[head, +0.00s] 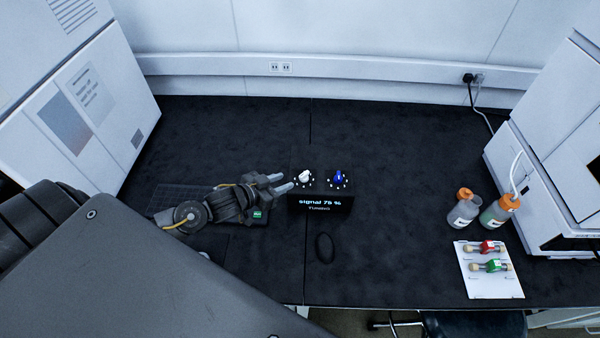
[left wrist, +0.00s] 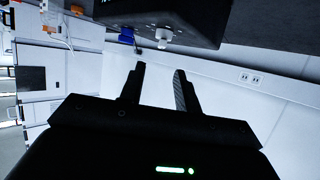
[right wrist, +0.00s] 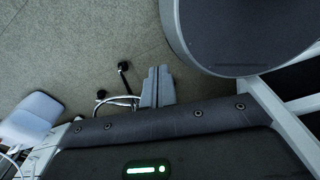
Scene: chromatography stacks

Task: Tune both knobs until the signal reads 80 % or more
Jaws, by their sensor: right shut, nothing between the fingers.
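A dark control box (head: 320,203) stands mid-bench; its display appears to read "signal 75 %" with "TUNING" below. On its top sit a white knob (head: 304,176) at left and a blue knob (head: 339,178) at right, each ringed by pale dots. My left gripper (head: 282,182) is just left of the white knob, fingers apart and empty. In the left wrist view the white knob (left wrist: 163,36) lies beyond the open fingertips (left wrist: 158,72), with the blue knob (left wrist: 126,36) farther off. My right gripper (right wrist: 158,72) is shut and empty, above the floor, outside the head view.
A dark oval object (head: 324,248) lies in front of the box. At right are orange-capped bottles (head: 464,213) and a white tray (head: 495,287) with red and green vials. White instruments flank the bench. The bench behind the box is clear. A stool (head: 470,323) stands at the front.

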